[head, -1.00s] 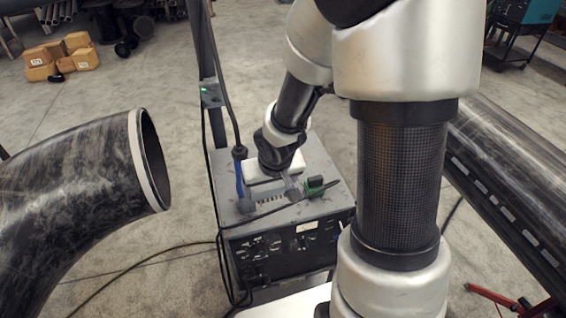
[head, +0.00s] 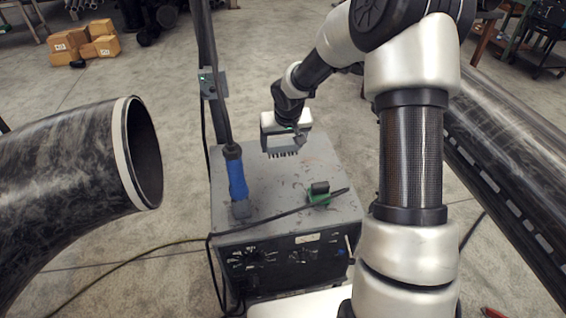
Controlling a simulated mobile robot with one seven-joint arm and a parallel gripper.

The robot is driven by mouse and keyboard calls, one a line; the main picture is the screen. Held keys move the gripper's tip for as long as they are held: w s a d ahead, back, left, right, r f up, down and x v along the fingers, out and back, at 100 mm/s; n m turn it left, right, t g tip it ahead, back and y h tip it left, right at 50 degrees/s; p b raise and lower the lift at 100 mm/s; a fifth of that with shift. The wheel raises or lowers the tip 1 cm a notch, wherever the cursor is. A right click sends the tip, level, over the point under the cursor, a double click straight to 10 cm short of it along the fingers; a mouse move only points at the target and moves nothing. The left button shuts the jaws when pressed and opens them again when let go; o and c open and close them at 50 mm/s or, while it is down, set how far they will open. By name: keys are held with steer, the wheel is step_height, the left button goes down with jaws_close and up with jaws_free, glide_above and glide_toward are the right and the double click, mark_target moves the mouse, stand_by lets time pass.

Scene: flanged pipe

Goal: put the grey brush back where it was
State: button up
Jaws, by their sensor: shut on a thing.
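My gripper (head: 283,139) is shut on the grey brush (head: 281,144), with the fingers pointing down. The brush hangs with its dark bristles downward over the back part of the grey box-shaped machine's top (head: 290,185). It looks to be held above that top, though the exact gap is hard to judge. The hand partly hides the brush's upper side.
A blue-handled tool (head: 237,180) stands at the machine's left, by a dark post (head: 208,50). A green clamp-like piece (head: 319,196) with a cable lies at front right. Large pipes stand left (head: 65,190) and right (head: 510,160). The machine's top middle is clear.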

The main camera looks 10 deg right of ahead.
mark_target(283, 156)
steer(key=shift+f, duration=2.9)
steer(key=shift+f+b, duration=0.2)
steer(key=shift+b, duration=0.2)
steer(key=o, duration=0.9)
steer(key=shift+o, duration=0.2)
steer(key=shift+r, duration=0.55)
steer(key=p+v, duration=0.1)
steer(key=v, duration=1)
steer(key=shift+s, duration=0.15)
steer(key=shift+r, duration=0.1)
